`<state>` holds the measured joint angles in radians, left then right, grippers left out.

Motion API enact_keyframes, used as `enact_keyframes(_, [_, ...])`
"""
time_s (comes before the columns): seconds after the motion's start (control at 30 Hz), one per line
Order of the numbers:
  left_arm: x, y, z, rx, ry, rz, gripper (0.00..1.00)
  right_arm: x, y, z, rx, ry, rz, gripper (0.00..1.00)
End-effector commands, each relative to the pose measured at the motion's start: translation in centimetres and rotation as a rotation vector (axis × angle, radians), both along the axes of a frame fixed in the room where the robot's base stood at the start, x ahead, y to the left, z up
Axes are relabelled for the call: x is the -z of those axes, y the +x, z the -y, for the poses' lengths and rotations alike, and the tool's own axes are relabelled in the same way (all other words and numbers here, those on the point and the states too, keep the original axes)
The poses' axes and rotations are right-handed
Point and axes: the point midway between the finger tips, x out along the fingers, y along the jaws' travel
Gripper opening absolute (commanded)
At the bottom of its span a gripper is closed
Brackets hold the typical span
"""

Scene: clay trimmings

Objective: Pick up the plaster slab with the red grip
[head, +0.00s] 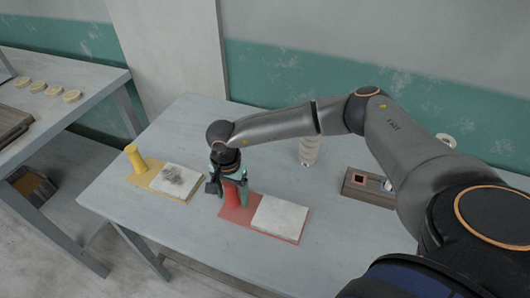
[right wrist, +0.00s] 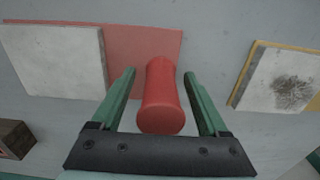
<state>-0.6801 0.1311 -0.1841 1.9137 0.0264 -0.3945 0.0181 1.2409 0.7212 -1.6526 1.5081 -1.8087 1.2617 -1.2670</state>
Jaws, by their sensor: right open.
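The plaster slab with the red grip lies on the table: a pale slab (head: 280,217) on a red board (head: 236,217), with an upright red grip (head: 232,193) at the board's left end. In the right wrist view the red grip (right wrist: 160,95) stands between the two green fingers, with gaps on both sides. The pale slab (right wrist: 57,60) is at the upper left there. My right gripper (head: 229,190) is open around the red grip, which it partly hides in the head view; it also shows in the right wrist view (right wrist: 160,85). My left gripper is not in view.
A yellow board (head: 145,180) with a yellow grip (head: 136,158) and a stained slab (head: 178,180) lies to the left. A ribbed pale cylinder (head: 309,150) and a wooden box (head: 365,190) stand further right. The table's front is clear.

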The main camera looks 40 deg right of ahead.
Motion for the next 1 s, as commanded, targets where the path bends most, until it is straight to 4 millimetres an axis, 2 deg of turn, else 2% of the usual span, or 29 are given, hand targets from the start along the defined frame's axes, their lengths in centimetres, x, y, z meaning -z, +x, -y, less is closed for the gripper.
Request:
enact_keyframes(0.07, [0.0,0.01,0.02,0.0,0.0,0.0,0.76,-0.02,0.0,-0.01,0.0,0.0,0.0,0.78])
enact_keyframes(0.73, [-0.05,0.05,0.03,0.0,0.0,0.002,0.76,-0.09,0.02,-0.01,0.0,0.0,0.0,0.02])
enact_keyframes(1.0, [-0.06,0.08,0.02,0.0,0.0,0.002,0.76,-0.1,0.02,-0.01,0.001,0.0,0.0,0.0])
